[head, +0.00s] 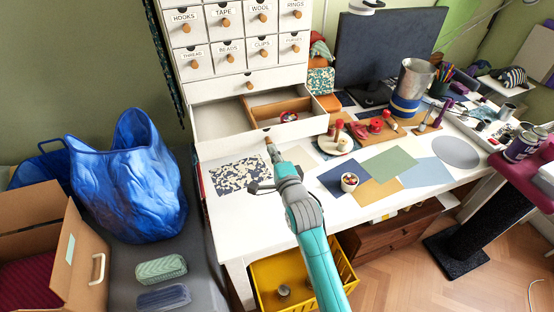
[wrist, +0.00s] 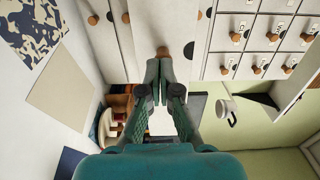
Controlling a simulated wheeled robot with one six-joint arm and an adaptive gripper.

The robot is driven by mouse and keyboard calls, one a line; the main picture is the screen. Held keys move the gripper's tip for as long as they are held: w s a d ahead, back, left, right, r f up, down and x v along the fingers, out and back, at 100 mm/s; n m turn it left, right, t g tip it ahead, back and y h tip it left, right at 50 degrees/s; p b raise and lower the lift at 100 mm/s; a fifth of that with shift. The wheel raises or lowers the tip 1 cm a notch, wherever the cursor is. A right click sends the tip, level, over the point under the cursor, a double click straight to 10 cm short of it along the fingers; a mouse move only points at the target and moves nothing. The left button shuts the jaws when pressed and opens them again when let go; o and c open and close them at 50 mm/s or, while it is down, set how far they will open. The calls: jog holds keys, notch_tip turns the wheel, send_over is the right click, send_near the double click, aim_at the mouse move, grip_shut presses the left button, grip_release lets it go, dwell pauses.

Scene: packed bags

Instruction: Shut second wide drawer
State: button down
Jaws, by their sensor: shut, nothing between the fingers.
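The second wide drawer (head: 210,122) is the white drawer low in the cabinet (head: 187,67). In the head view it stands pulled out, and its inside shows. Its front has a small wooden knob (head: 267,140), which also shows in the wrist view (wrist: 162,51). My gripper (head: 272,151) is in front of the drawer, with its fingertips close to this knob. In the wrist view the fingers of my gripper (wrist: 165,66) come together just short of the knob, with nothing between them. I cannot tell whether they touch it.
The drawer holds a wooden divider tray (head: 262,101) with small red items. The wide drawer above (head: 234,84) is shut. Red spools (head: 376,125) stand right of the drawer.

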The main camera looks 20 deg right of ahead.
jog(key=shift+w, duration=0.25)
